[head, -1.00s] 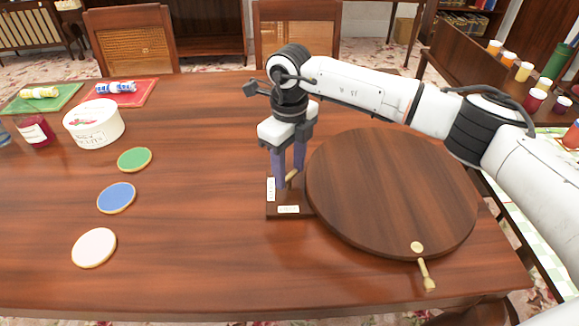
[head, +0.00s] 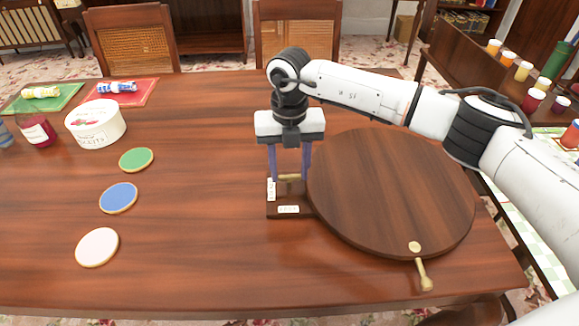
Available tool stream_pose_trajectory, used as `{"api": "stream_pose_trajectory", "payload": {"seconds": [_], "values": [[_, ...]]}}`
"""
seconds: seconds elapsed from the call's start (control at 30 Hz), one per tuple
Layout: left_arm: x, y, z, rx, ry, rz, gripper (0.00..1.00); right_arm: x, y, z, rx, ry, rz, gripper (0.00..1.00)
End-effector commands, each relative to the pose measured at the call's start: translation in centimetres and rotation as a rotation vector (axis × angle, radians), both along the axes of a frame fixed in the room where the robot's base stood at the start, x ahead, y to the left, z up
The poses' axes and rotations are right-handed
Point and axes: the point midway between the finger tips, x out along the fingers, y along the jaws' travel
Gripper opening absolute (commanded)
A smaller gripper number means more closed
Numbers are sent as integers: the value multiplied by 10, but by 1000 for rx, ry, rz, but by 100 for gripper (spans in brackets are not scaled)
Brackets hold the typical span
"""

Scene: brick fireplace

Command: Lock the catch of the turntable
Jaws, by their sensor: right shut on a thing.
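The turntable (head: 392,190) is a round dark wooden disc on the table. A brass knob with a short handle (head: 424,275) sticks out at its front rim. At its left edge is a small wooden catch base (head: 290,210) with two pale labels, one at the left and one at the front; their lettering is too small to read. My right gripper (head: 289,179) points down over this base. Its two bluish fingers are shut on the brass catch lever (head: 290,177), which lies roughly left to right between them. The fingers partly hide the lever's ends. My left gripper is not in view.
A green coaster (head: 136,160), a blue coaster (head: 118,198) and a white coaster (head: 97,247) lie on the left of the table (head: 205,230). The table between coasters and catch is clear.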

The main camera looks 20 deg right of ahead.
Motion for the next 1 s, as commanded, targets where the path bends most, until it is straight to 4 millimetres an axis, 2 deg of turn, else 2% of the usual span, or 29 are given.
{"api": "stream_pose_trajectory", "payload": {"seconds": [0.27,0.7,0.73,0.8,1.0], "values": [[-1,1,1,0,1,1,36,2,0,2,1,-5,-65,21],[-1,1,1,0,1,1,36,2,0,2,2,-6,-75,21],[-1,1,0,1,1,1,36,2,0,2,2,-6,-74,49],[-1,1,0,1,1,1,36,2,0,2,1,-5,-74,61],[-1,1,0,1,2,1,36,1,0,1,0,-2,-71,62]]}}
